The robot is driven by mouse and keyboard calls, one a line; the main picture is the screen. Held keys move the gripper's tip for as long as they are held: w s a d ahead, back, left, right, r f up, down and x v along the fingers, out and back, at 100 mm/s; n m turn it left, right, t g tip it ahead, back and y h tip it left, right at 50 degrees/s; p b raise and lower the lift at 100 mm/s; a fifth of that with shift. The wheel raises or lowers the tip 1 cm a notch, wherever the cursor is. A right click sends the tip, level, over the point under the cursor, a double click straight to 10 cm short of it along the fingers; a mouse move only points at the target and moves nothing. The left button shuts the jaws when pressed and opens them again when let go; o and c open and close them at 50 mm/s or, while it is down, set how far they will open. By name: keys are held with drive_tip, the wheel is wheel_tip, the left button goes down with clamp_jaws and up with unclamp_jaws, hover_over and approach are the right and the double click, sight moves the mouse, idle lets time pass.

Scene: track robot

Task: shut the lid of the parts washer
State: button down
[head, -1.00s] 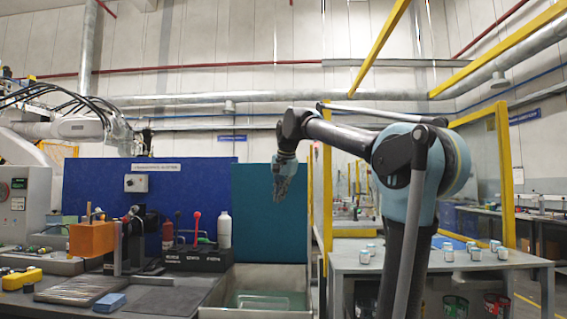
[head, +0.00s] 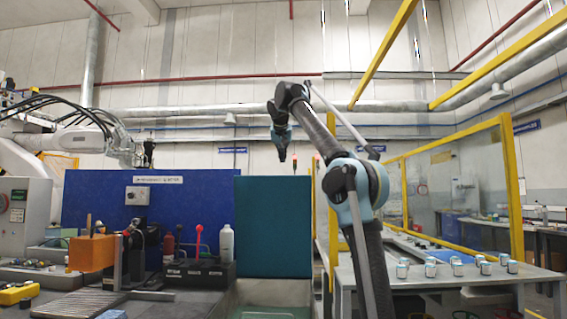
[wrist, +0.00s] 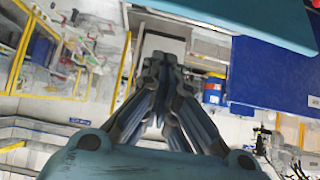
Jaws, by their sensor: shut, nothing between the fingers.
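The lid of the parts washer is a teal panel (head: 272,228) standing upright and open at the back of its basin (head: 268,294). The basin is cut off by the bottom of the head view. My gripper (head: 282,157) points downward, its tip near the height of the lid's top edge in the picture, and it looks free of contact. In the wrist view its fingers (wrist: 160,62) are together with nothing between them. The teal lid also shows along the top right of the wrist view (wrist: 250,18).
A blue panel (head: 110,215) stands left of the lid, with a white bottle (head: 226,243) and an orange block (head: 92,253) before it. On the right are a grey table (head: 440,273) with several small jars, and yellow-framed fencing (head: 513,190).

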sight(283, 179)
drive_tip(key=x, duration=0.7)
drive_tip(key=shift+w+f, duration=0.15)
drive_tip(key=shift+f, duration=0.1)
drive_tip(key=shift+s+a+f, duration=0.1)
drive_tip(key=shift+s+f, duration=0.15)
drive_tip(key=shift+s, duration=0.65)
drive_tip(key=shift+s+f, duration=0.25)
drive_tip(key=shift+s, duration=0.7)
drive_tip(key=shift+s, duration=0.1)
